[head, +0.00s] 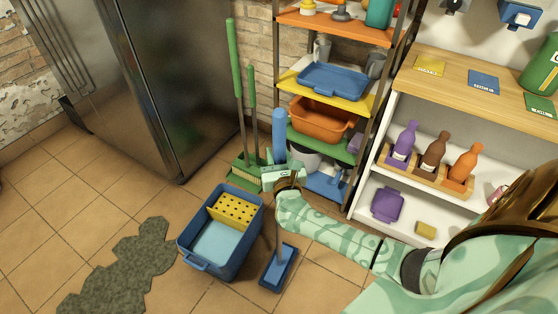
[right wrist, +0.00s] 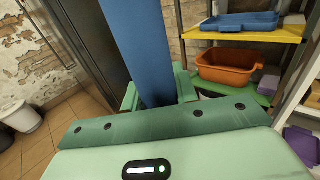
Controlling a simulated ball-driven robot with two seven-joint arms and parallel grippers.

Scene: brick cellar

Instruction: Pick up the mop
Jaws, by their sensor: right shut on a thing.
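The mop has a thick blue handle (head: 279,130), a thin grey pole and a flat blue head (head: 278,268). It stands nearly upright beside the blue bucket (head: 250,248). My right gripper (head: 280,172) is shut around the mop below the top of its handle. In the right wrist view the blue handle (right wrist: 137,45) rises between the green fingers. The mop's head is at floor level; I cannot tell whether it touches the tiles. My left gripper is out of view.
The bucket holds a yellow perforated wringer (head: 233,209). A green broom and brush (head: 245,172) stand behind, near the steel cabinet (head: 188,80). A shelf rack (head: 330,150) is close behind the mop. A dark wet patch (head: 125,275) lies left; open tiles surround it.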

